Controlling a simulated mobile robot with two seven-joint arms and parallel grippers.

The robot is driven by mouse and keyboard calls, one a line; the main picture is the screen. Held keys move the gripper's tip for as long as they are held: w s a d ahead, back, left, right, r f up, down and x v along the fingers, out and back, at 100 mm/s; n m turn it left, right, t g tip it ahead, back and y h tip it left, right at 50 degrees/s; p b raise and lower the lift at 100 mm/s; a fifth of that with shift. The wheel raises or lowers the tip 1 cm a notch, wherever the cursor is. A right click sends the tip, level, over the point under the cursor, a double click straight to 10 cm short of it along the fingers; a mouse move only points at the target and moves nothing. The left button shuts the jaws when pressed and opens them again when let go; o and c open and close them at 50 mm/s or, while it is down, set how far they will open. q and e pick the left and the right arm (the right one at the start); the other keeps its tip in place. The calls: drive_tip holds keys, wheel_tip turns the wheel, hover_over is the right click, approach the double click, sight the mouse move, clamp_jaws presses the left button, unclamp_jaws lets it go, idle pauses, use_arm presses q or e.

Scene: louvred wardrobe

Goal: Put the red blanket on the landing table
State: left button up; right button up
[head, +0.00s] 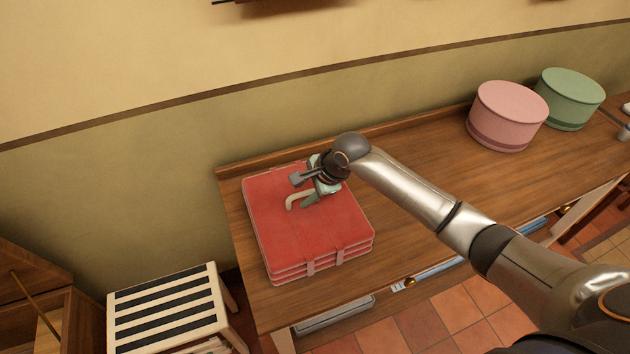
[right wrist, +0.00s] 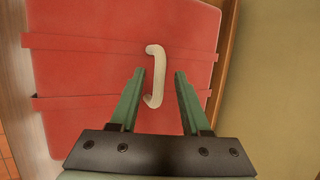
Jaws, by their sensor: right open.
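The red blanket (head: 315,238) lies folded in a flat, layered stack on the left end of the wooden table (head: 420,170). Straps run round it and a cream handle (head: 292,201) stands on its top. In the right wrist view the red blanket (right wrist: 90,75) fills much of the picture, with the cream handle (right wrist: 155,77) upright in the middle. My right gripper (head: 302,190) is over the blanket top, beside the handle. In the right wrist view its green fingers (right wrist: 158,75) are open, one on each side of the handle, with gaps showing. My left gripper is not in view.
A pink round box (head: 507,118) and a green round box (head: 570,98) stand at the table's right end. A black-and-cream striped stool (head: 165,305) stands on the floor at the left, beside a wooden cabinet (head: 45,290). The wall runs close behind the table.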

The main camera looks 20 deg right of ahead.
drive_tip(key=v, duration=1)
drive_tip(key=shift+d+r, duration=0.2)
drive_tip(key=shift+r, duration=0.15)
drive_tip(key=shift+s, duration=0.2)
